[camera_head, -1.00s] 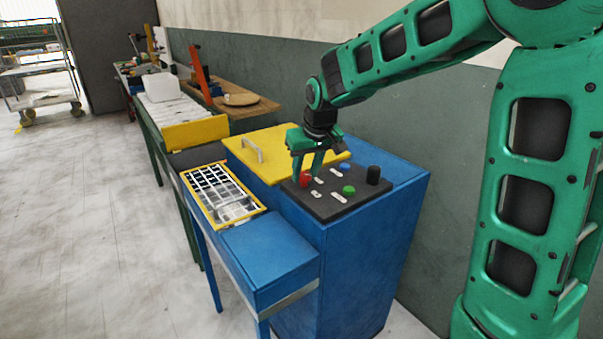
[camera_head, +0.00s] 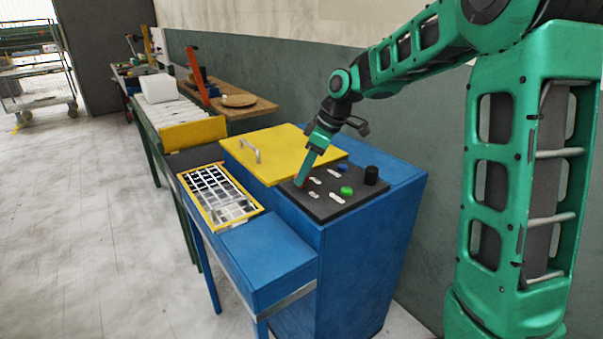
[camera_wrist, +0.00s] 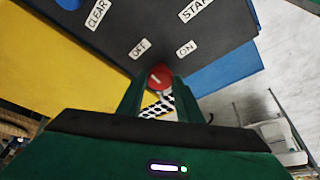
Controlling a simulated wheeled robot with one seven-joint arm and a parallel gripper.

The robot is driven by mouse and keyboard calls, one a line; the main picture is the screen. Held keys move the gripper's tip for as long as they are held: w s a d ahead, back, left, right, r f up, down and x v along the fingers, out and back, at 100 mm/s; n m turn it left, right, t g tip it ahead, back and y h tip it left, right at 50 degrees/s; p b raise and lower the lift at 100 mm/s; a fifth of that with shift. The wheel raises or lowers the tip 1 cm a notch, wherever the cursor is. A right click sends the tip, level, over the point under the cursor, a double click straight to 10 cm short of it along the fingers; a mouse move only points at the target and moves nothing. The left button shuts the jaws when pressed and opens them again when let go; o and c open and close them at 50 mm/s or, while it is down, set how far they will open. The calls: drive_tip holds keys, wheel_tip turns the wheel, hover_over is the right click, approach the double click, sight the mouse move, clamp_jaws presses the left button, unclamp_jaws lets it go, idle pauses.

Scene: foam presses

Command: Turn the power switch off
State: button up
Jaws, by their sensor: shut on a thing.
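The power switch is a red round knob (camera_wrist: 158,77) with a white mark on its face. It sits between an OFF label (camera_wrist: 140,48) and an ON label (camera_wrist: 186,48) on the dark control panel (camera_head: 335,211). I cannot tell which label the mark points to. My gripper (camera_head: 302,182) is shut on the knob, with one finger on each side of it in the wrist view. In the head view the fingers overlap and hide most of the knob. My wrist is tilted, leaning up to the right from the panel.
A green button (camera_head: 346,191), a blue button (camera_head: 342,168) and a black knob (camera_head: 371,175) stand on the same panel. A yellow lid (camera_head: 285,150) with a handle lies beside it on the blue cabinet (camera_head: 370,260). A wall stands close behind.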

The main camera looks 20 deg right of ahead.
drive_tip(key=shift+w+n, duration=0.1)
drive_tip(key=shift+n, duration=0.5)
drive_tip(key=shift+y, duration=0.3)
drive_tip(key=o, duration=1)
drive_tip(key=shift+d+r, duration=0.1)
drive_tip(key=shift+r, duration=0.2)
drive_tip(key=v, duration=1)
drive_tip(key=shift+w+r, duration=0.1)
drive_tip(key=shift+w, duration=0.05)
